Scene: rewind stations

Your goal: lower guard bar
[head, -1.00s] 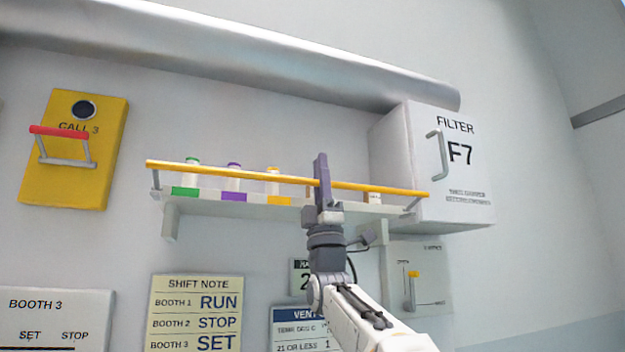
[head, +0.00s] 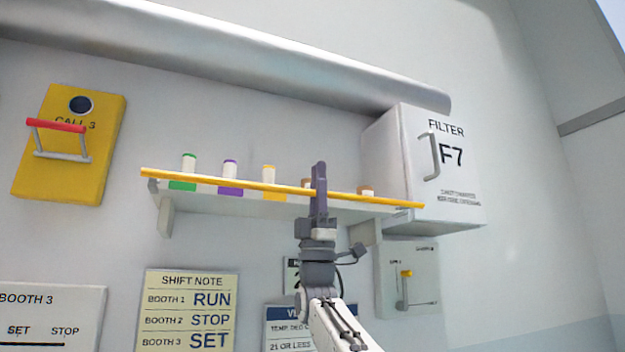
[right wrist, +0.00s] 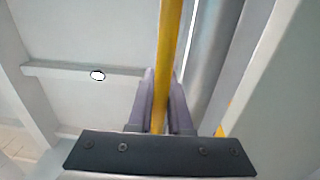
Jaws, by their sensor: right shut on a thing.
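The yellow guard bar (head: 230,183) runs along the front of a white wall shelf (head: 225,201) in the head view. Several small bottles with coloured labels stand behind it. My right gripper (head: 319,180) is shut on the bar, right of its middle. In the right wrist view the yellow bar (right wrist: 170,60) passes between the two purple fingers (right wrist: 160,105). The bar sits low, near the level of the shelf's front edge. My left gripper is not in view.
A white filter box (head: 425,165) with a handle adjoins the shelf's right end. A lever panel (head: 425,260) hangs below it. A yellow call box (head: 70,150) with a red handle is at left. A thick silver pipe (head: 230,62) runs above.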

